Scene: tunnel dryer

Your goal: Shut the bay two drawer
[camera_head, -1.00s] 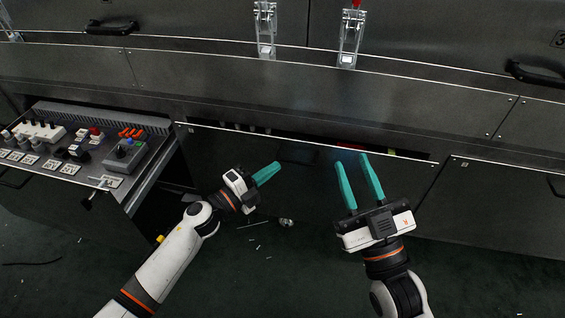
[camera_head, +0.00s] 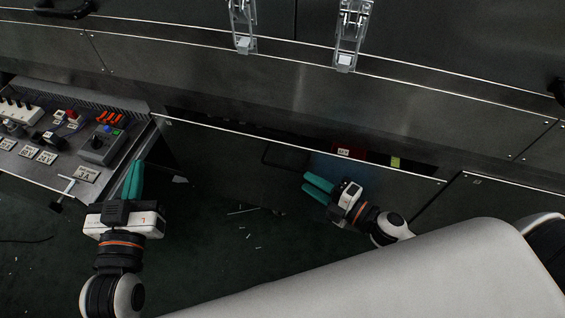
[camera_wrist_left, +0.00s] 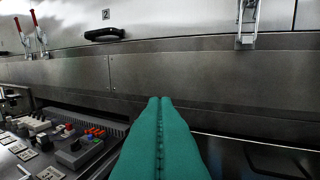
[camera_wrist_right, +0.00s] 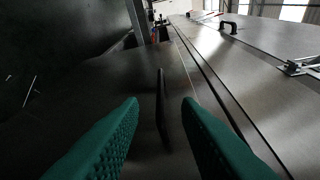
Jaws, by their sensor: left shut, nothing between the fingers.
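A wide dark drawer (camera_head: 225,165) in the middle of the head view stands pulled out, with a gap behind its top edge. A red label (camera_head: 343,151) and a yellow-green one (camera_head: 395,162) show in the gap. Its dark handle is on its front (camera_head: 285,157). I cannot read a bay number on it. My left gripper (camera_head: 133,180) is shut and empty near the drawer's left end. My right gripper (camera_head: 318,189) is open in front of the drawer, pointing left. In the right wrist view the handle (camera_wrist_right: 162,105) appears between the spread fingers, farther ahead.
A tray of switches and buttons (camera_head: 86,174) stands out at the left, close to my left gripper. A plate reading 2 (camera_wrist_left: 105,14) is on the hood above a black handle (camera_wrist_left: 104,34). Latches (camera_head: 351,35) hang above. Small white bits lie on the dark floor.

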